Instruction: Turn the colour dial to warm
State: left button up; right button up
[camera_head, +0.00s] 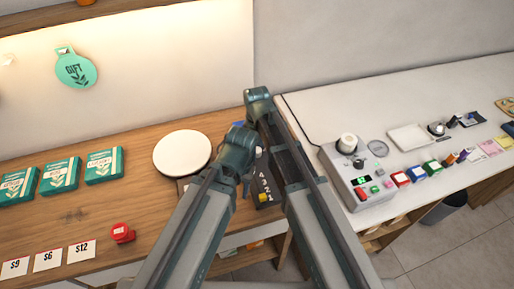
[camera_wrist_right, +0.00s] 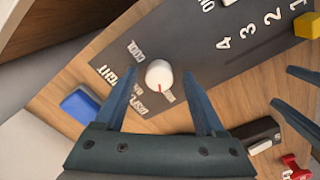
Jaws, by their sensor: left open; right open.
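The colour dial (camera_wrist_right: 159,74) is a small white knob with a red pointer line, on a dark panel (camera_wrist_right: 222,62). The pointer faces down and slightly right in the right wrist view, toward a small label partly covered by a finger. The word COOL lies up and left of the dial. My right gripper (camera_wrist_right: 158,80) is open, its fingers on either side of the dial; I cannot tell whether they touch it. In the head view my arms hide the dial and the right fingers. My left gripper (camera_head: 247,187) is open beside the panel; its fingers also show in the right wrist view (camera_wrist_right: 281,87).
The panel carries numbers and a yellow block (camera_wrist_right: 307,25). A blue block (camera_wrist_right: 80,103), a black-and-white item (camera_wrist_right: 258,135) and a red-handled item (camera_wrist_right: 295,170) lie around it. A round white plate (camera_head: 181,153) is left of my arms; a grey device (camera_head: 352,176) stands right.

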pick_arm(q)
jog(key=shift+r, duration=0.1)
pick_arm(e)
jog(key=shift+r, duration=0.1)
pick_arm(q)
notch_tip(320, 180, up, 14)
jog(key=p, duration=1.4)
pick_arm(e)
notch_tip(320, 180, up, 14)
pick_arm(q)
jog(key=shift+f, duration=0.2)
pick_arm(e)
jog(key=shift+s+f, duration=0.1)
jog(key=shift+f, duration=0.15)
